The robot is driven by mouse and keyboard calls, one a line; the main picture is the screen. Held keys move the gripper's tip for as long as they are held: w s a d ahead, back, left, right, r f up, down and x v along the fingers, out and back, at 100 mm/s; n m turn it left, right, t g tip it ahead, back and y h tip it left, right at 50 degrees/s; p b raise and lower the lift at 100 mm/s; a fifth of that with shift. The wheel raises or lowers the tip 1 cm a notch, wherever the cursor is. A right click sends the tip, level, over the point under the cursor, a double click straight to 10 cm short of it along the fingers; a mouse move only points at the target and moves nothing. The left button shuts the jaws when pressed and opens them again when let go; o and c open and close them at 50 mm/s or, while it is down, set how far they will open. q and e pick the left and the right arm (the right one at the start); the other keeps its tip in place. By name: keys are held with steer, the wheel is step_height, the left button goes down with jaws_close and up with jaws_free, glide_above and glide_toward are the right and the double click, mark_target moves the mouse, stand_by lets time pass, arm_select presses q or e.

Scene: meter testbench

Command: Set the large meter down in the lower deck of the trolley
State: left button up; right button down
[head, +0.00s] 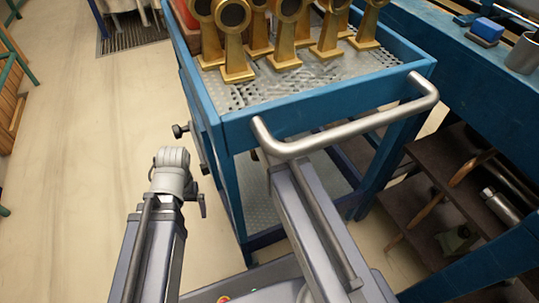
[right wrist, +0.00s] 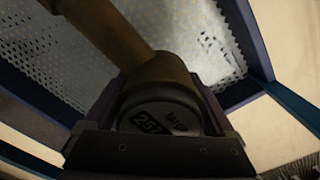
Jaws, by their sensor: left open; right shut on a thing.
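The large meter (right wrist: 165,115) shows close up in the right wrist view, its round face marked with dark label text and its brass stem (right wrist: 115,25) reaching to the upper left. My right gripper (right wrist: 160,125) is shut on its head. The trolley's lower deck (right wrist: 60,50), a perforated metal sheet with a blue frame, lies beyond the meter; I cannot tell whether the base touches it. In the head view, my right arm reaches under the handle, its gripper hidden beneath the upper deck. The lower deck (head: 290,190) shows partly. My left gripper (head: 174,172) is open and empty, left of the trolley.
The upper deck (head: 300,85) holds several brass meters and a red thing at its back left. The trolley's metal handle (head: 350,130) arches over my right arm. A blue workbench (head: 475,75) with brown shelves stands on the right. The floor (head: 85,150) on the left is clear.

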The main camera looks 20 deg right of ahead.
steer(key=shift+w, duration=0.25)
steer(key=b, duration=0.6)
glide_above(247, 155)
step_height(247, 155, down, 6)
steer(key=shift+f, duration=0.1)
steer(key=shift+f, duration=0.1)
step_height(247, 155, down, 4)
steer(key=b, duration=0.4)
steer(key=shift+r, duration=0.2)
steer(key=shift+f, duration=0.1)
jaws_free()
steer(key=shift+r, duration=0.2)
